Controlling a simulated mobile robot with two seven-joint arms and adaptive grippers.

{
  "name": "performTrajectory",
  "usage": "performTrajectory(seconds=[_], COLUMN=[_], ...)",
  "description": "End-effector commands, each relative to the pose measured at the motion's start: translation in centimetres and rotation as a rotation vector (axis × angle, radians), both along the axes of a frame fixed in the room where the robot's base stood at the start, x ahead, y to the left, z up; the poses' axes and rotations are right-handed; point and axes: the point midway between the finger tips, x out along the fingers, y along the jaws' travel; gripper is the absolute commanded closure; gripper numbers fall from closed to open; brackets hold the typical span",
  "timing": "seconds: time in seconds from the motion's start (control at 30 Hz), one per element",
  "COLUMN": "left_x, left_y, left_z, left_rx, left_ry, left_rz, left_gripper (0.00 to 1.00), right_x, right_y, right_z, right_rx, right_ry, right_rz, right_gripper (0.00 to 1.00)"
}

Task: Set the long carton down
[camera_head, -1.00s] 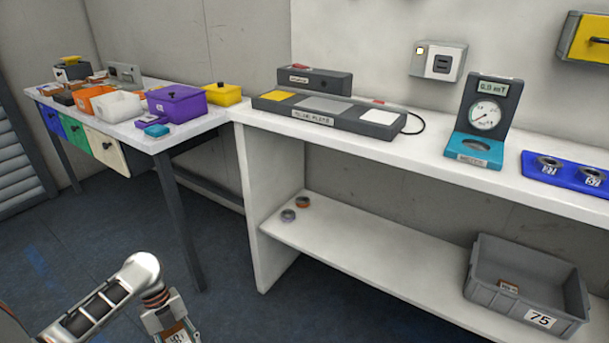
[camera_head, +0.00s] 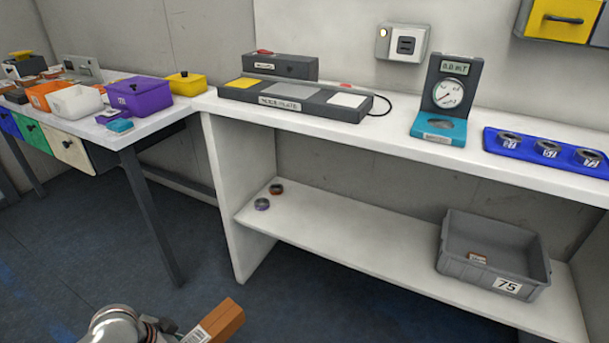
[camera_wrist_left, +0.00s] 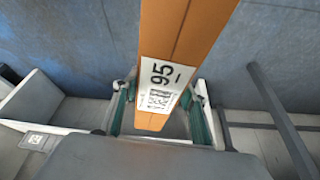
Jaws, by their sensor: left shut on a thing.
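The long carton (camera_head: 222,318) is orange-brown with a white barcode label on one face. It shows at the bottom edge of the head view, in the air above the dark floor, tilted up to the right. In the left wrist view the carton (camera_wrist_left: 188,28) runs from the top edge down between the fingers, and its label reads 95. My left gripper (camera_wrist_left: 160,112) is shut on the carton near its labelled end. In the head view the gripper's fingers are mostly cut off by the bottom edge. My right gripper is in neither view.
The white bench (camera_head: 400,143) holds a dark scale-like plate unit (camera_head: 290,95), a gauge stand (camera_head: 443,100) and a blue ring tray (camera_head: 550,158). The lower shelf (camera_head: 350,236) has wide free room between two small rings and a grey bin (camera_head: 495,262) marked 75. A cluttered table (camera_head: 120,138) stands left.

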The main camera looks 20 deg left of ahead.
Motion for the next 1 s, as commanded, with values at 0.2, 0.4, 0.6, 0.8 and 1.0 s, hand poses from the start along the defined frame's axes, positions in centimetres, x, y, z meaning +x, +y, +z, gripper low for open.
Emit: performTrajectory(seconds=[0.2, 0.4, 0.6, 0.8, 1.0], left_x=[0.6, 1.0, 1.2, 1.5, 1.8], left_y=[-0.9, -1.4, -2.0, -2.5, -2.9], left_z=[0.8, 1.1, 1.5, 1.8, 2.2], left_rx=[0.001, 0.002, 0.0, 0.001, 0.001], left_ry=[-0.007, -0.008, -0.008, -0.008, -0.008], left_rz=[0.224, 0.41, 0.587, 0.758, 0.928], left_gripper=[1.0, 1.0, 1.0, 1.0, 1.0], right_x=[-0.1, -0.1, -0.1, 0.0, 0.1], right_y=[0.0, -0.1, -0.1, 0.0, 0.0], right_z=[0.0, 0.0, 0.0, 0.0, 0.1], right_rx=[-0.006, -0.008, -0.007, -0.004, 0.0], right_ry=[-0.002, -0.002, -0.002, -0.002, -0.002], right_rz=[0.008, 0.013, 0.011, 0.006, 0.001], right_gripper=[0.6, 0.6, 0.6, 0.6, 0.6])
